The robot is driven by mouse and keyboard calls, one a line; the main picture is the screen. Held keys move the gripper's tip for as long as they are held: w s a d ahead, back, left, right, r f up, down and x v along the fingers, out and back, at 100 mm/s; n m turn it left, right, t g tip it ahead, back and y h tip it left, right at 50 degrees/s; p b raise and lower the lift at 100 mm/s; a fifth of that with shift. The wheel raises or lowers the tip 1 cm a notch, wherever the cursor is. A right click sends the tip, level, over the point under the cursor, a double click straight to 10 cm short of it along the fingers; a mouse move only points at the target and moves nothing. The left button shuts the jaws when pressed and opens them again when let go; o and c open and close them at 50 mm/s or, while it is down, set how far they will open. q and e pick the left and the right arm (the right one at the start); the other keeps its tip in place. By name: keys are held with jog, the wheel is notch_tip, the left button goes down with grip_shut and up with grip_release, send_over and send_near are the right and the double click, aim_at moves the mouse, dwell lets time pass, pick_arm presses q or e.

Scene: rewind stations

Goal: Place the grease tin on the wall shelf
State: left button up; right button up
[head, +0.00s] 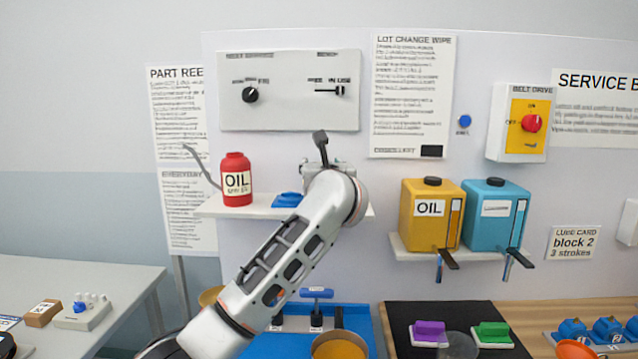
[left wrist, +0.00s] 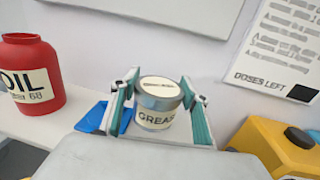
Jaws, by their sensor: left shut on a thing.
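The grease tin (left wrist: 158,103) is a small silver tin with a pale lid and a "GREASE" label. In the left wrist view it stands upright between the two green-padded fingers of my left gripper (left wrist: 160,86), which is shut on it. In the head view my left gripper (head: 320,150) is at the wall shelf (head: 262,212), and the arm and gripper hide the tin. I cannot tell whether the tin's base touches the shelf. My right gripper is in neither view.
A red oil bottle (head: 236,180) stands on the shelf's left part, with a blue item (head: 287,200) between it and my gripper. Yellow (head: 432,214) and blue (head: 496,214) canisters stand on another shelf at right. A switch panel (head: 290,90) is above.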

pick_arm(q)
jog(key=shift+f, duration=1.85)
jog(key=shift+f, duration=0.1)
jog(key=o, duration=1.4)
jog(key=shift+f, duration=0.1)
jog(key=shift+s+d, duration=0.1)
jog(key=shift+s, duration=0.1)
jog(key=shift+s+d+b, duration=0.15)
jog(key=shift+s+d, duration=0.05)
jog(key=shift+s, duration=1.6)
jog(key=shift+s+d+b, duration=0.15)
jog(key=shift+s+d, duration=0.05)
jog(key=shift+s, duration=1.55)
